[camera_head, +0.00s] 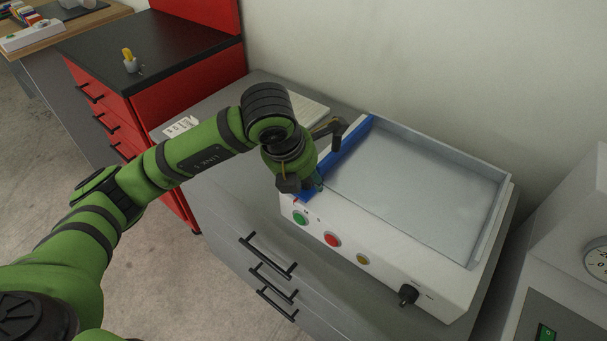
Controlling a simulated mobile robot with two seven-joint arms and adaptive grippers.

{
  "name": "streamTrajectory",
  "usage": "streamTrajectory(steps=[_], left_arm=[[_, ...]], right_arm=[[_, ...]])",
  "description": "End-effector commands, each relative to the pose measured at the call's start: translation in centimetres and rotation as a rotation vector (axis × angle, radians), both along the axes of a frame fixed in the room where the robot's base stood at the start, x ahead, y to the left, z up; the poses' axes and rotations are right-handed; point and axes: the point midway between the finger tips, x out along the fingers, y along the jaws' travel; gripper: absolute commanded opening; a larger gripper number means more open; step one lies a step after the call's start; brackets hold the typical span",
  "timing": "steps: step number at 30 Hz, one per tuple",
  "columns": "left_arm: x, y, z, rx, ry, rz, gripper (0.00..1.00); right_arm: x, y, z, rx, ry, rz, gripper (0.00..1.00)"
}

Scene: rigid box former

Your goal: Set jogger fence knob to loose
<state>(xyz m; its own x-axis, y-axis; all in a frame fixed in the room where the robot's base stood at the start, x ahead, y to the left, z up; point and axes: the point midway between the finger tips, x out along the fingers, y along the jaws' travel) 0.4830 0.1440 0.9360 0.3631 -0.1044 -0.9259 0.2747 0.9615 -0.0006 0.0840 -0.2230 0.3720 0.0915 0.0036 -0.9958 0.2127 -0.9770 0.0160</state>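The jogger (400,262) is a white box with a shallow grey tray, standing on a grey cabinet top. Its blue fence (349,148) runs along the left side of the tray. My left gripper (306,184) is over the front end of the blue fence, at the jogger's front left corner. The wrist and hand cover that spot, so the fence knob cannot be made out. Whether the fingers touch anything, or are open or shut, is not clear. My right gripper is out of view.
The jogger's front has a green button (300,218), a red button (332,240), a yellow button (362,259) and a black dial (408,294). A red cabinet (185,92) stands at the left. A pale machine (570,265) with a gauge stands close at the right.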

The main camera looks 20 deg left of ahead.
Motion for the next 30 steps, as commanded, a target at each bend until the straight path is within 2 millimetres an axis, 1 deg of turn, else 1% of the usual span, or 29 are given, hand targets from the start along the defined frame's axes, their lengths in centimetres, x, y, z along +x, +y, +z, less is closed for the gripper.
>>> streamTrajectory(steps=[9,13,17,24,27,30], left_arm=[[0.1,0.0,0.2,-0.001,-0.005,0.0,0.56],[-0.1,0.1,1.1,-0.002,-0.009,-0.001,0.56],[-0.9,0.3,3.2,-0.001,-0.01,-0.001,0.56],[-2.8,0.9,8.0,-0.001,-0.01,-0.001,0.56],[-3.5,1.1,9.5,0.0,-0.009,0.0,0.56],[-3.9,1.2,10.5,0.0,-0.006,0.001,0.56]], right_arm=[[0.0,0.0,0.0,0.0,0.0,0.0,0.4],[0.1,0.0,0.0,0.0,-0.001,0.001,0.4],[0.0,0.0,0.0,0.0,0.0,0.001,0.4],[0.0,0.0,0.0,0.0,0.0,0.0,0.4],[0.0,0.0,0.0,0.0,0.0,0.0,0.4],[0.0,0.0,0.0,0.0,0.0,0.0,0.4]])
